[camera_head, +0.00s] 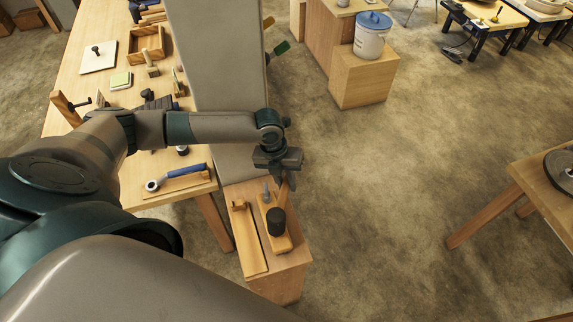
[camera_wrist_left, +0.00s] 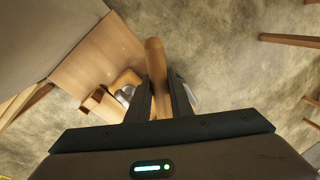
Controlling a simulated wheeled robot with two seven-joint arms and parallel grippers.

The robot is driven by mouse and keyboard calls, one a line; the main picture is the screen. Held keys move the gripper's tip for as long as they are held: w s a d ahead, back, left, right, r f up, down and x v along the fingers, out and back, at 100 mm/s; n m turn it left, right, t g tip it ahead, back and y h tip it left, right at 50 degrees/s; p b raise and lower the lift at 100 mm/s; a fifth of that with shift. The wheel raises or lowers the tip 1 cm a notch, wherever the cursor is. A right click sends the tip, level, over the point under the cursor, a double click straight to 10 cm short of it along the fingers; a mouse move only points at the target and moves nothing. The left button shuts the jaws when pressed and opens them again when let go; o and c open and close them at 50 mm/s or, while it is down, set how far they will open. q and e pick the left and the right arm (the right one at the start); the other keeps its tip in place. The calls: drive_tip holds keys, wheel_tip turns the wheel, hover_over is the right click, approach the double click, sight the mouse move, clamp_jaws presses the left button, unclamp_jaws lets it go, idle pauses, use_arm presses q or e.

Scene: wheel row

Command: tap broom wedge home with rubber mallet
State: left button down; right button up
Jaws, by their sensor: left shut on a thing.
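My left gripper (camera_head: 284,180) is shut on the wooden handle of the rubber mallet (camera_head: 275,221), whose black head shows below it. The handle also shows between the fingers (camera_wrist_left: 160,100) in the left wrist view. The mallet head is over or on a light wooden block (camera_head: 284,244) on a low wooden stand; I cannot tell if they touch. A small grey metal piece (camera_head: 266,191) stands at the block's far end and also shows in the left wrist view (camera_wrist_left: 126,92). I cannot clearly make out the broom wedge. My right gripper is not in view.
The wooden stand (camera_head: 280,285) also carries a flat board (camera_head: 248,240) and a small wooden piece (camera_head: 239,204). A grey panel (camera_head: 215,70) rises behind it. The workbench (camera_head: 75,75) at left holds several tools. Open floor lies to the right.

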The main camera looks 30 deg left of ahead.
use_arm(q)
drive_tip(key=shift+w+r, duration=0.2)
drive_tip(key=shift+r, duration=4.7)
